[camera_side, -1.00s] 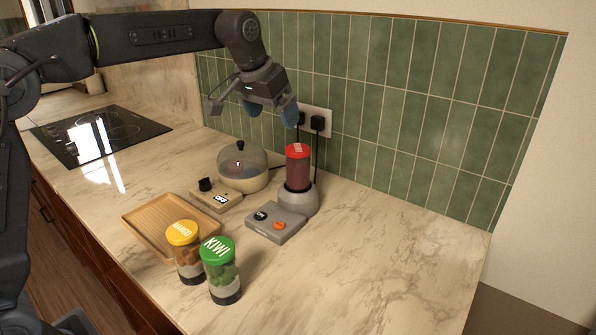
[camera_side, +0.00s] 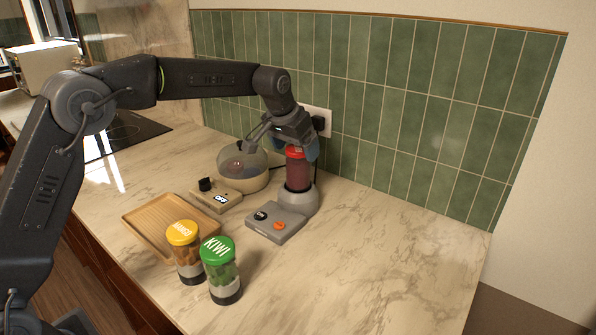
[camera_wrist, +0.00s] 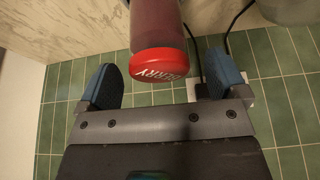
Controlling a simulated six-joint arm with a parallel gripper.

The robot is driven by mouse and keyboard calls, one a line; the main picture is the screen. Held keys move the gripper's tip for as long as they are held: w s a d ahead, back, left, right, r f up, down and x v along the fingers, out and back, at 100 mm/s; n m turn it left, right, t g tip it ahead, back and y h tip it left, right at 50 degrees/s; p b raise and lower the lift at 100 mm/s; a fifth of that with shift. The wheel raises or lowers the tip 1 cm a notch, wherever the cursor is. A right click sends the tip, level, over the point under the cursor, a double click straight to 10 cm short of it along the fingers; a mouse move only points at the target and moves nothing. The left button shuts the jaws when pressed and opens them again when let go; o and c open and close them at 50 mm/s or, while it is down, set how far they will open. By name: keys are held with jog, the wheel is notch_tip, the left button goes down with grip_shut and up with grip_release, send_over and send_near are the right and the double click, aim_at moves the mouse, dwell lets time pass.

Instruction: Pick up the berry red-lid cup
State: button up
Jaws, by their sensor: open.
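The berry red-lid cup (camera_side: 298,172) stands upright on the grey blender base (camera_side: 298,202), its red lid partly hidden by my gripper in the side view. In the wrist view the cup (camera_wrist: 156,20) enters from the top, its red lid (camera_wrist: 158,64) with white lettering between my two blue fingertips. My gripper (camera_wrist: 165,82) is open, with a finger on each side of the lid and a visible gap to each. In the side view my gripper (camera_side: 294,150) is at the height of the lid.
A mango cup with a yellow lid (camera_side: 185,252) and a kiwi cup with a green lid (camera_side: 221,270) stand in front. A wooden tray (camera_side: 140,222), a rounded cooker (camera_side: 262,178) and a control box reading OFF (camera_side: 217,195) are left. The tiled wall (camera_side: 420,110) is close behind.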

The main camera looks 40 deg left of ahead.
jog(key=shift+x, duration=1.85)
jog(key=shift+w, duration=0.15)
jog(key=c, duration=1.2)
jog(key=shift+r, duration=0.15)
jog(key=shift+c, duration=0.5)
jog(key=shift+r, duration=0.1)
